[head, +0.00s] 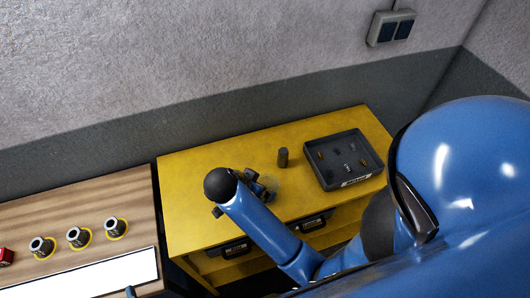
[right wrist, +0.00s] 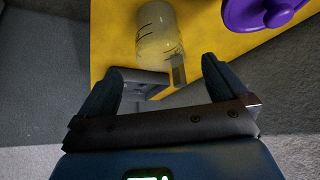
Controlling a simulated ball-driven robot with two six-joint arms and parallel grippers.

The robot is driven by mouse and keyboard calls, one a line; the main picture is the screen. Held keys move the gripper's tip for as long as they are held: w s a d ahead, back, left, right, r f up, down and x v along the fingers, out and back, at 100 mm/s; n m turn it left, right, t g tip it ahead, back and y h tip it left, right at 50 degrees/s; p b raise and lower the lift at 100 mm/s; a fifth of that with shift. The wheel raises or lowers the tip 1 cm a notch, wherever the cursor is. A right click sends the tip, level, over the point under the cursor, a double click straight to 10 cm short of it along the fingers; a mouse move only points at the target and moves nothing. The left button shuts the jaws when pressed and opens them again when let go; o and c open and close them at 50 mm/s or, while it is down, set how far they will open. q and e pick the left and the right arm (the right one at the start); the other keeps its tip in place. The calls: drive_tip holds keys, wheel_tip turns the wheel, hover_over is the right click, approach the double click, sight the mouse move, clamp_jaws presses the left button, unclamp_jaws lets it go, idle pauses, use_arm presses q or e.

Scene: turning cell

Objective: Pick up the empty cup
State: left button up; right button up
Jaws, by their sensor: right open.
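A clear, see-through cup (right wrist: 157,38) with dark marks on its side stands on the yellow cabinet top near its front edge. In the head view the cup (head: 273,184) shows faintly beside my right gripper, partly hidden by it. My right gripper (right wrist: 160,84) is open, its two dark fingers pointing toward the cup with nothing between them. The cup is beyond the fingertips and apart from them. In the head view my right gripper (head: 258,187) is mostly hidden by its own wrist. My left gripper is not in view. I cannot see clearly into the cup.
A dark cylinder (head: 283,157) and a black tray (head: 318,172) of small parts stand on the yellow cabinet (head: 200,165). A purple round object (right wrist: 265,12) is right of the cup in the wrist view. A wooden bench (head: 75,205) with several metal holders is at left.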

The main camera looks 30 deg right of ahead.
drive_tip(key=b, duration=0.3)
approach(272, 190)
drive_tip(key=shift+w+r, duration=0.1)
drive_tip(key=shift+r, duration=0.35)
drive_tip(key=shift+d+f+p, duration=0.35)
drive_tip(key=shift+f+p, duration=0.25)
drive_tip(key=shift+p, duration=0.15)
drive_tip(key=p+x, duration=0.1)
drive_tip(key=x, duration=0.2)
drive_tip(key=shift+w+f, duration=0.1)
drive_tip(key=shift+d+f, duration=0.15)
drive_tip(key=shift+f, duration=0.25)
